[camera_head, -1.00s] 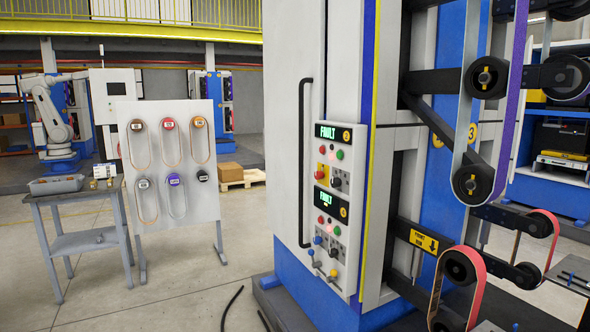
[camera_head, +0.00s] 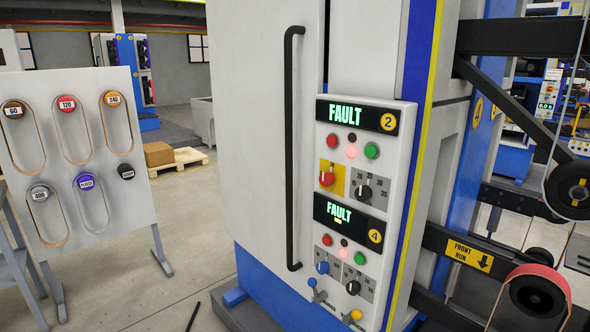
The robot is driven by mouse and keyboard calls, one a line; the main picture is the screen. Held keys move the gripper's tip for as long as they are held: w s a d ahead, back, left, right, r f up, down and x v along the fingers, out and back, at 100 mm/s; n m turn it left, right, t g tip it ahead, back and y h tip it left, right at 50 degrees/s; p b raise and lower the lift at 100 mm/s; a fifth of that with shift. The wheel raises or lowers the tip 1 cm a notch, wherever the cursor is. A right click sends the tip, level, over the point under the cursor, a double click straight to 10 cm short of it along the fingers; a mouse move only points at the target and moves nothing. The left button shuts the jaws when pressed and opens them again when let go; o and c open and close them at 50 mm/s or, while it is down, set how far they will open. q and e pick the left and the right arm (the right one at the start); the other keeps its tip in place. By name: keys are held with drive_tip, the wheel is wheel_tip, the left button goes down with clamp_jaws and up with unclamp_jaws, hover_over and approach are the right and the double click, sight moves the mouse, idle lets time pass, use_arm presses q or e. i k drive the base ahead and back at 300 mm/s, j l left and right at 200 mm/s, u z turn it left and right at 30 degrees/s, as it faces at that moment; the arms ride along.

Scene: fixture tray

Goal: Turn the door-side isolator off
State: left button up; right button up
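The control panel (camera_head: 398,165) is on the right of a white cabinet. Its upper unit shows FAULT and 2, with a red rotary switch (camera_head: 327,179) on a yellow plate and a black dial (camera_head: 364,192). The lower unit shows FAULT and 4, with a blue knob (camera_head: 322,267) and a black dial (camera_head: 353,287). Below, a blue-tipped lever (camera_head: 312,283) is nearer the door (camera_head: 255,130) and a yellow-tipped lever (camera_head: 356,314) is farther right. No label marks which is the isolator. Neither gripper is in view.
A long black door handle (camera_head: 290,150) runs vertically left of the panel. Belts and rollers (camera_head: 537,297) stand to the right. A white board (camera_head: 75,155) with hanging belts stands at left. The floor (camera_head: 180,235) between board and cabinet is mostly clear.

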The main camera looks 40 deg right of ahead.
sight(326, 179)
drive_tip(key=i+z, duration=0.45)
drive_tip(key=i+j+z, duration=0.25)
drive_tip(key=z, duration=0.15)
drive_tip(key=i+j+z, duration=0.3)
drive_tip(key=z, duration=0.15)
drive_tip(key=i+j, duration=0.05)
drive_tip(key=i, duration=0.05)
